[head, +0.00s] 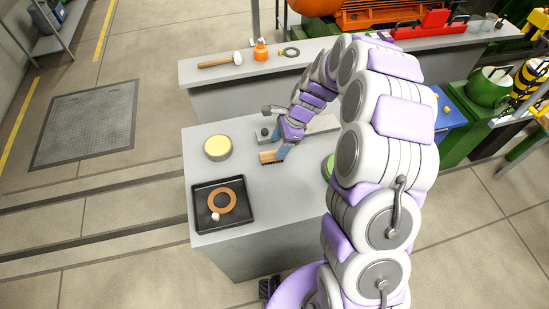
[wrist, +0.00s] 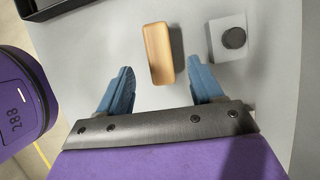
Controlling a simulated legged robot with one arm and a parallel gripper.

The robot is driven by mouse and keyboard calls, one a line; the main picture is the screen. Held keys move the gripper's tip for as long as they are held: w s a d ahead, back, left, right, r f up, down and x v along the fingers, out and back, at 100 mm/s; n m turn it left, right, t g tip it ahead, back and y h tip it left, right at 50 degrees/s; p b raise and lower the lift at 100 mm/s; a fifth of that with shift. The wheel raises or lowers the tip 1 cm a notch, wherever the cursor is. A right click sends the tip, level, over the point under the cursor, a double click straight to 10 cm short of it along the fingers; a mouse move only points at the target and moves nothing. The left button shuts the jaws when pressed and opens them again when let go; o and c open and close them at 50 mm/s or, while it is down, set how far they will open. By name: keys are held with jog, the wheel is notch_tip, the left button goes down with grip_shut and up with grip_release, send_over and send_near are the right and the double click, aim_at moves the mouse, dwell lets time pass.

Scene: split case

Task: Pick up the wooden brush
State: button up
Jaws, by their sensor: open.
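The wooden brush (wrist: 158,48) is a light wooden block with rounded corners in the wrist view. In the head view the brush (head: 268,157) lies on the grey table, with dark bristles along its lower edge. My gripper (wrist: 161,64) is open, with one blue finger on each side of the brush's near end. Gaps show between both fingers and the wood, and the far end reaches beyond the fingertips. In the head view my gripper (head: 281,151) is at the brush's right end, partly covering it. The exact height of the fingertips is hard to tell.
A grey block with a dark round knob (wrist: 232,38) sits right of the brush. A yellow-topped round tin (head: 218,147) stands left of it. A black tray (head: 240,222) holds a brown ring (head: 230,200) and a small white cube.

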aim_at(274, 153)
jog(key=b+x, duration=0.1)
jog(key=x, duration=0.2)
jog(key=b+x, duration=0.1)
jog(key=x, duration=0.2)
jog(key=shift+a+r, duration=0.15)
jog(key=shift+a, duration=0.25)
jog(key=shift+d+f, duration=0.1)
jog(key=shift+f, duration=0.2)
jog(key=shift+d, duration=0.55)
jog(key=shift+a, duration=0.7)
jog(key=c, duration=0.8)
jog(key=shift+d, duration=0.3)
jog(key=shift+c, duration=1.3)
jog(key=shift+d+r, duration=0.1)
jog(key=shift+d, duration=0.1)
